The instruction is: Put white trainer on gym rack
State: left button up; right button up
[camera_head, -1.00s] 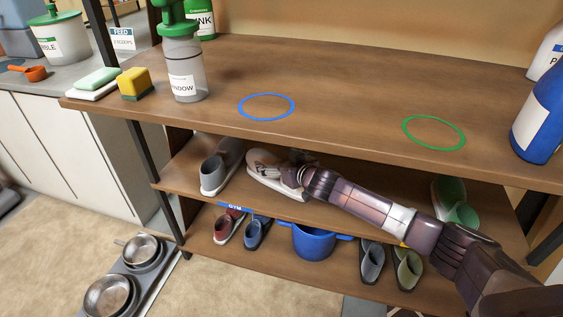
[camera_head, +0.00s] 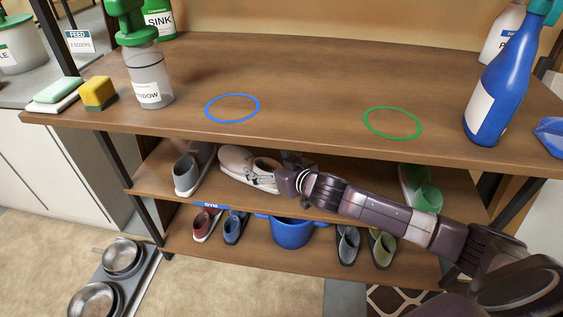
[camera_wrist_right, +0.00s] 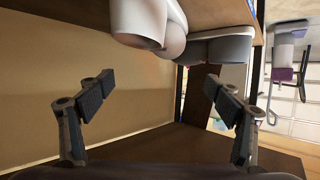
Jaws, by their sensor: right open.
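The white trainer (camera_head: 236,165) lies on the middle shelf (camera_head: 150,182), beside a grey shoe (camera_head: 187,174); its dark opening faces my arm. A blue GYM label (camera_head: 207,204) is on the front edge below these shoes. My right gripper (camera_head: 296,162) is just right of the trainer, its fingers partly hidden by the wrist. In the right wrist view the gripper (camera_wrist_right: 160,95) is open with nothing between its fingers; the trainer (camera_wrist_right: 140,20) and the grey shoe (camera_wrist_right: 222,48) show beyond the fingertips. My left gripper is out of view.
The bottom shelf holds a red shoe (camera_head: 206,222), a blue shoe (camera_head: 234,226), a blue pot (camera_head: 291,232) and grey and olive shoes. A green shoe (camera_head: 420,187) stands right on the middle shelf. The top board (camera_head: 300,75) overhangs my arm.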

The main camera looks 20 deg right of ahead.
jog(key=s+a+f+g+h, duration=0.15)
jog(key=s+f, duration=0.25)
jog(key=s, duration=0.4)
jog(key=s+a+f+g, duration=0.2)
jog(key=s+a+f, duration=0.1)
jog(key=s+f, duration=0.3)
jog(key=s+a+f+g, duration=0.2)
jog(key=s+f, duration=0.1)
jog(key=s, duration=0.6)
jog(key=s+d+f+g, duration=0.1)
jog(key=s+g, duration=0.1)
jog(key=s, duration=0.5)
jog(key=s+d+f+g, duration=0.1)
jog(key=s+d+g, duration=0.1)
jog(key=s, duration=0.5)
jog(key=shift+s+f+h, duration=0.25)
jog(key=shift+f+h, duration=0.15)
jog(key=shift+h, duration=0.05)
jog(key=shift+g, duration=0.25)
